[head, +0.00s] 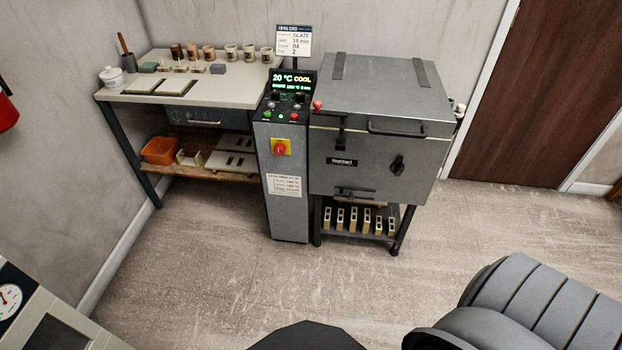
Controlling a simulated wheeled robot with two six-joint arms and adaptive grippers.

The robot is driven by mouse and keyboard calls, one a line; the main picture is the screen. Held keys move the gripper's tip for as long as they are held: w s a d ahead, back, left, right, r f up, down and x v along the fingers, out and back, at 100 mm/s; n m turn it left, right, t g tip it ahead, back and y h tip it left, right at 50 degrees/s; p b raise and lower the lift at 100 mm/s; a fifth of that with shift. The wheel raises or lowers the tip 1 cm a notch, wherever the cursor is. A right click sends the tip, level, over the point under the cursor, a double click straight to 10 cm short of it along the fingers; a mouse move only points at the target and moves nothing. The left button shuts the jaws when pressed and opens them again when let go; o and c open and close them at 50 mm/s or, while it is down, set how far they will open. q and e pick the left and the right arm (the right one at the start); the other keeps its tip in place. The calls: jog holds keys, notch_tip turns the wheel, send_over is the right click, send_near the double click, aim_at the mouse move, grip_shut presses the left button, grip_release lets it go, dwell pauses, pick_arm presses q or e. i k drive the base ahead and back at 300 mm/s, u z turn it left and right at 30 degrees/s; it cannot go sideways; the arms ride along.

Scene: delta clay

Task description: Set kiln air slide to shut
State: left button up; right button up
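The grey kiln (370,155) stands right of centre against the back wall, on a dark stand, with its lid (380,95) down. A small slide-like fitting with a handle (343,192) is low on its front; it looks like the air slide, but its setting is too small to tell. A dark knob or plug (397,166) is on the right of the front. A control post (286,185) stands close at the kiln's left, its display reading 20 °C COOL. Neither of my grippers is in view.
A workbench (130,97) with pots and tiles is at the back left. Several kiln props (353,220) stand on the shelf under the kiln. A machine with a gauge (9,300) is at the lower left. The floor (250,285) before the kiln is clear.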

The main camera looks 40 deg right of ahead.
aim_at(351, 193)
jog(key=z, duration=0.15)
jog(key=i, duration=1.05)
jog(key=z, duration=0.65)
